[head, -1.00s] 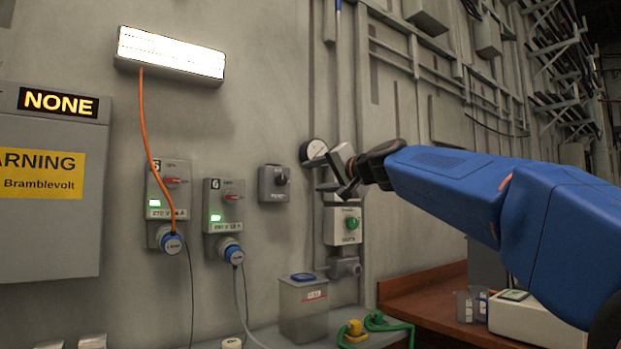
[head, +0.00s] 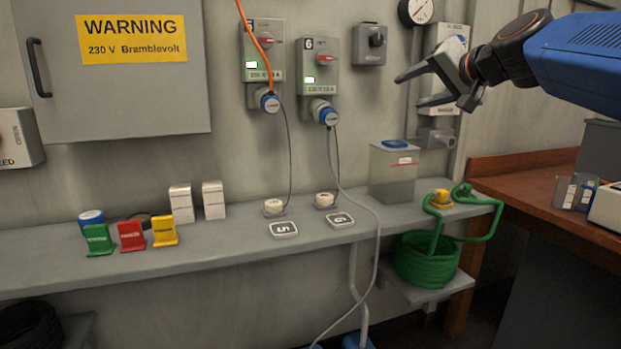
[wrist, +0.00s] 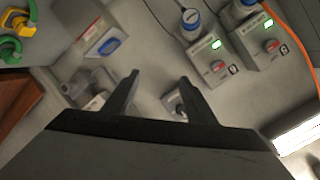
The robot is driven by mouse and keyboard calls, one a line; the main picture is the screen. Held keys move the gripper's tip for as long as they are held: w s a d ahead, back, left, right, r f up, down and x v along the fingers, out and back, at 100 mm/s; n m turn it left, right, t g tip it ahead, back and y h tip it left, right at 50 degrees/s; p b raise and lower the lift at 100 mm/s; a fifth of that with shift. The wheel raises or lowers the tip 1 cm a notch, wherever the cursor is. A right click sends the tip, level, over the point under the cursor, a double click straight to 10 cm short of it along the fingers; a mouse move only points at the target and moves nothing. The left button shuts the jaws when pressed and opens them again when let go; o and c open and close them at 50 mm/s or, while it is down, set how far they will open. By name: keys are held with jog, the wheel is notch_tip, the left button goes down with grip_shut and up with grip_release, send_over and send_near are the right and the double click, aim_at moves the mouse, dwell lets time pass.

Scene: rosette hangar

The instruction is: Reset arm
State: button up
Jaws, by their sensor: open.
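My gripper (head: 408,88) is open and empty at the upper right of the head view. It is in the air in front of the wall, above the shelf and right of the two switched sockets. In the wrist view its two dark fingers (wrist: 158,92) stand apart with nothing between them. The control box with the green button, seen earlier in the head view, is now largely hidden behind the gripper. My blue arm reaches in from the right edge.
Sockets 5 (head: 263,62) and 6 (head: 319,66) hold blue plugs. The grey shelf (head: 225,247) bears colored tags, white boxes, a lidded container (head: 393,172) and a yellow plug. A green hose coil (head: 424,260) sits below. A brown bench (head: 545,195) stands right.

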jog(key=s+d+f+n+g+h, duration=0.1)
jog(key=s+f+g, duration=0.2)
jog(key=s+f, duration=0.8)
jog(key=s+d+f+n+g+h, duration=0.2)
jog(key=s+f, duration=0.9)
jog(key=f, duration=0.7)
jog(key=s+d+f+n+g+h, duration=0.1)
jog(key=s+f+g, duration=0.3)
jog(key=s+f, duration=0.6)
notch_tip(320, 180, down, 6)
jog(key=shift+s+d+r+n+h, duration=0.2)
jog(key=shift+s+n+h, duration=0.2)
jog(key=shift+n+h, duration=0.15)
jog(key=shift+r, duration=0.1)
